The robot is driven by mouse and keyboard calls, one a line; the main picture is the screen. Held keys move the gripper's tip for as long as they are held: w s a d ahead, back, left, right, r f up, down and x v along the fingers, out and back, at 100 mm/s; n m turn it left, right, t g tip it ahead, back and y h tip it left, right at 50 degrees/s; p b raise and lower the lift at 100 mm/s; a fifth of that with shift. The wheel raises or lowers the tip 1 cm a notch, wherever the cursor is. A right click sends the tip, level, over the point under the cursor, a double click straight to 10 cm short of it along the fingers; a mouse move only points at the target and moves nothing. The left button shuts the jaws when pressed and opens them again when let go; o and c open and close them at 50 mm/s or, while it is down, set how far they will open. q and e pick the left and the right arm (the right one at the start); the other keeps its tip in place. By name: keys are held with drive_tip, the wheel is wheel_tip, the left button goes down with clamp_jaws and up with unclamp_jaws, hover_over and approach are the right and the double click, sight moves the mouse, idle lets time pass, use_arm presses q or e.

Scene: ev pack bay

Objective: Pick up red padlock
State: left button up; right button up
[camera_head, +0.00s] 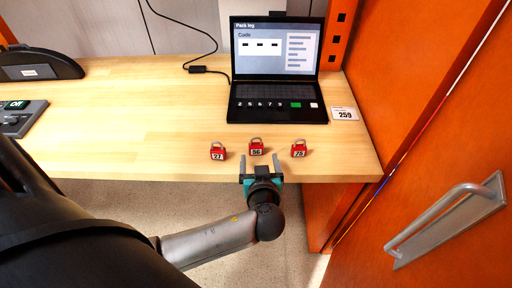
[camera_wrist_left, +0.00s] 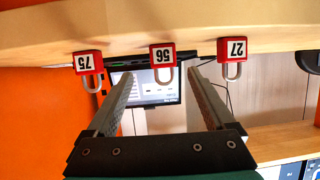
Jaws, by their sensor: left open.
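Three red padlocks with silver shackles stand in a row near the table's front edge. In the head view they are padlock 27 (camera_head: 218,151) on the left, padlock 56 (camera_head: 256,147) in the middle and padlock 75 (camera_head: 299,148) on the right. The left wrist view shows them upside down: padlock 75 (camera_wrist_left: 87,62), padlock 56 (camera_wrist_left: 162,55) and padlock 27 (camera_wrist_left: 232,49). My left gripper (camera_head: 259,161) is open and empty at the front edge, just in front of padlock 56, its fingers spread to either side of that padlock's line. My right gripper is not in view.
An open laptop (camera_head: 277,75) stands behind the padlocks, with a card marked 259 (camera_head: 344,114) beside it. An orange door with a metal handle (camera_head: 445,222) is at the right. The wooden table (camera_head: 130,125) is clear left of the padlocks.

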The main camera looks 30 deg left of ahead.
sight(256, 151)
use_arm(q)
drive_tip(key=shift+s+f+x, duration=0.15)
drive_tip(key=shift+x, duration=1.75)
drive_tip(key=shift+s+f+x, duration=0.1)
drive_tip(key=shift+f+x, duration=0.05)
drive_tip(key=shift+x, duration=1.7)
drive_tip(key=shift+a, duration=0.15)
clamp_jaws()
